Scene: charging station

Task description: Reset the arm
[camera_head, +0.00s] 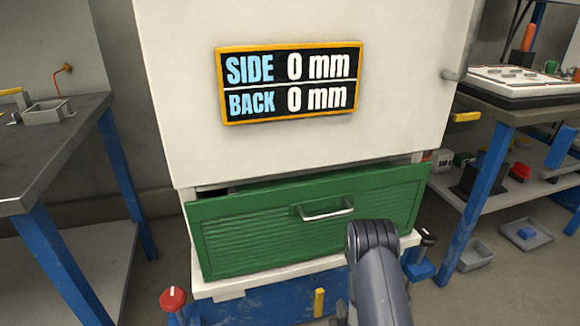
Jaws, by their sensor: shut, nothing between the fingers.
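My arm (380,285) rises from the bottom edge, right of the middle, and shows as a dark grey link with a rounded joint at its top. The joint overlaps the lower right of a green drawer front (262,234). I cannot tell whether it touches the drawer. The fingers of my gripper do not show in this view. The drawer front has a metal handle (326,210) and sits slightly tilted in a white cabinet (185,110).
A sign (290,82) on the cabinet reads SIDE 0 mm, BACK 0 mm. A metal-topped bench (50,145) stands left, and a shelved bench (520,115) stands right. A red knob (172,299) and a black knob (428,237) flank the blue base.

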